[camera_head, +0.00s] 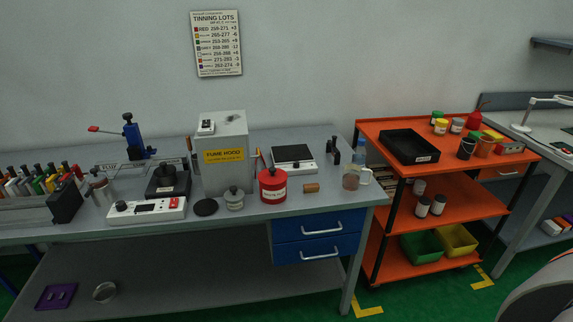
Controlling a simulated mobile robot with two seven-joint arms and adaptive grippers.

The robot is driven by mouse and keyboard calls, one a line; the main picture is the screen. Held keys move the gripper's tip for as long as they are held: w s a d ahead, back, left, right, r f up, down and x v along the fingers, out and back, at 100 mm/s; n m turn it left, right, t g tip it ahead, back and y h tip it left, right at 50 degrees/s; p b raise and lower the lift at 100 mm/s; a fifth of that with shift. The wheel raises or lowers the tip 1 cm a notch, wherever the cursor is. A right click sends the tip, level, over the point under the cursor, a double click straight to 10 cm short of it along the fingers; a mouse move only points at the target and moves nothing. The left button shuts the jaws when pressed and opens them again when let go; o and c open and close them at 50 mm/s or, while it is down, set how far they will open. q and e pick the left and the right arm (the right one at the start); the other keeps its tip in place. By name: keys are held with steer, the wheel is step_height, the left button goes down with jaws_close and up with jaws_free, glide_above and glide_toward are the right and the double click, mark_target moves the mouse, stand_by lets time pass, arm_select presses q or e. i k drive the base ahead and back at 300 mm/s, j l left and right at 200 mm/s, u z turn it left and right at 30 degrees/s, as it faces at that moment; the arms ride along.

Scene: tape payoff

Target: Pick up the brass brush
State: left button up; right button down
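I cannot make out a brass brush for certain. A small brown-orange block or cylinder (311,188) lies near the front right of the grey workbench (335,205), right of a red canister (272,187); it is too small to tell whether it is a brush. Thin upright handles show beside the fume hood box (224,155), but their ends are partly hidden. Neither of my grippers is in view.
The bench also carries a white-fronted control unit (147,211), a dark round pad (205,207), a scale (293,158), a beaker (351,180) and a rack of coloured handles (38,200). An orange cart (459,165) with a black tray (409,147) stands at right.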

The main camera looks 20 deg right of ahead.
mark_target(312, 187)
steer(key=i+l+z, duration=0.15)
steer(key=i+z, duration=0.9)
